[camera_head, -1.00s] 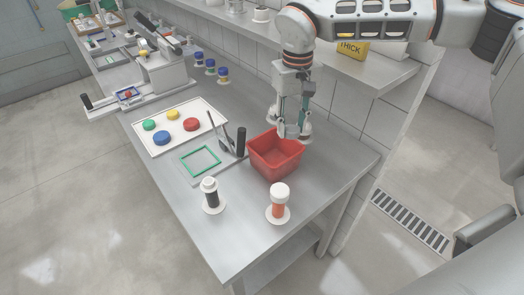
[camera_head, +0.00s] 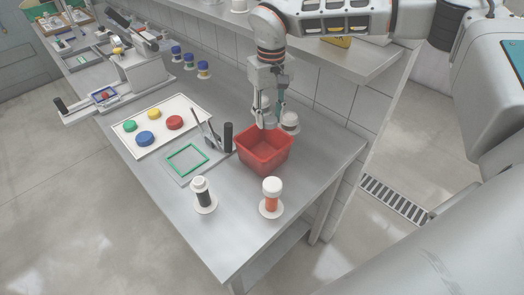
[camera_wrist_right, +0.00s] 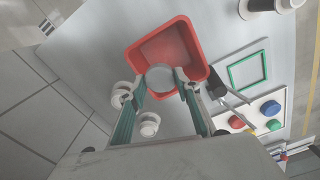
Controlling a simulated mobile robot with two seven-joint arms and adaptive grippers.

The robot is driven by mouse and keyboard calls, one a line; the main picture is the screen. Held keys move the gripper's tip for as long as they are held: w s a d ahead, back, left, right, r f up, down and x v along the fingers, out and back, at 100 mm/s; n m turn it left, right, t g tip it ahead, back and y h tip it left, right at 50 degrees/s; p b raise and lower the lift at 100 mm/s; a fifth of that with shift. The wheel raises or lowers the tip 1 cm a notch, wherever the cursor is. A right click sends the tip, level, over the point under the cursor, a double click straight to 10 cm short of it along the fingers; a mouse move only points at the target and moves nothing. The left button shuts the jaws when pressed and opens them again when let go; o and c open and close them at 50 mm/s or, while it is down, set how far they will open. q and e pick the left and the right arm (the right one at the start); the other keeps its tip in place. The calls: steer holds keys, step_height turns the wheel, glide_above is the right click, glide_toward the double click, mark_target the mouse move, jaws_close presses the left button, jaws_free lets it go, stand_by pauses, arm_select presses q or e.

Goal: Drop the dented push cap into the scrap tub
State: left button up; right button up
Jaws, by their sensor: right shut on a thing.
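The scrap tub is the red open box (camera_head: 264,158) on the steel bench; it also shows in the wrist view (camera_wrist_right: 140,58), and its visible floor is bare. My right gripper (camera_head: 269,122) points down at the tub's back side. In the wrist view the right gripper (camera_wrist_right: 163,80) is shut on a pale grey round cap (camera_wrist_right: 160,76), held over the tub's near part in that view. Fingers hide the cap in the head view, and I cannot make out a dent. My left gripper is not in view.
White round-topped items (camera_head: 290,122) stand close behind the tub. A black upright cylinder (camera_head: 228,138) stands just left of it. In front are a white-capped orange bottle (camera_head: 271,192) and a dark bottle (camera_head: 203,197). A white tray (camera_head: 190,108) holds coloured caps.

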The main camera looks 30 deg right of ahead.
steer(key=shift+f, duration=0.15)
steer(key=o, duration=1.3)
step_height(320, 180, up, 12)
